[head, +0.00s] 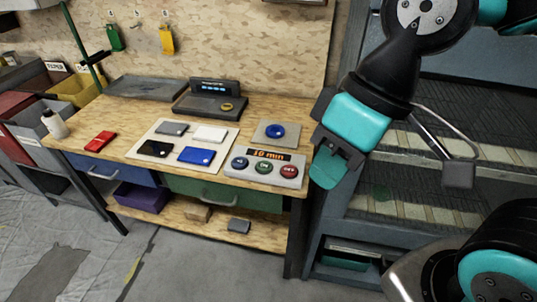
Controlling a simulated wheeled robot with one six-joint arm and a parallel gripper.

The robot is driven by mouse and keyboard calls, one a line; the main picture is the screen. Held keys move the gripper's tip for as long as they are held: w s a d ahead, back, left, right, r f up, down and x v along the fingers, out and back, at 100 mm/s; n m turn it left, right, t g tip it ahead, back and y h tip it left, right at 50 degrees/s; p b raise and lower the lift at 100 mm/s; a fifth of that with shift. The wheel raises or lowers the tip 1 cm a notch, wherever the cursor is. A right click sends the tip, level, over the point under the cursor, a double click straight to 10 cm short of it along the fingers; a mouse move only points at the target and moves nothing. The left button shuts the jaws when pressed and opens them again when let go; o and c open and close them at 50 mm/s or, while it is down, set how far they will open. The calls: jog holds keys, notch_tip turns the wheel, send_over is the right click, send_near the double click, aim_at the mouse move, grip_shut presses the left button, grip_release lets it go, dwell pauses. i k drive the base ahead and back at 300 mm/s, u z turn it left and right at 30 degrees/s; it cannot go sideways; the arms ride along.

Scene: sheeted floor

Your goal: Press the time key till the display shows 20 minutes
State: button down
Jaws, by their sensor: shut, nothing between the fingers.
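A grey control box (258,178) sits at the front right corner of the wooden workbench. Its display (268,155) shows orange text that reads 10 min. Below the display are three round keys in a row: a blue key (240,163) at the left with a label too small to read, a green key (264,167) in the middle, and a red key (289,171) marked OFF at the right. My gripper (326,170) is shut and empty. In the picture it is just right of the box, apart from the keys, with its teal fingers pointing down.
A blue round button (275,131) on a grey plate is behind the box. A white board (180,130) with several flat cases lies to its left. A red case (99,141) and a white bottle (54,122) are further left. A grey shelf rack (420,190) stands at the right.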

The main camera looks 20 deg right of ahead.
aim_at(240, 162)
jog(key=k, duration=0.5)
jog(key=u, duration=1.5)
jog(key=i, duration=1.15)
jog(key=z, duration=1.35)
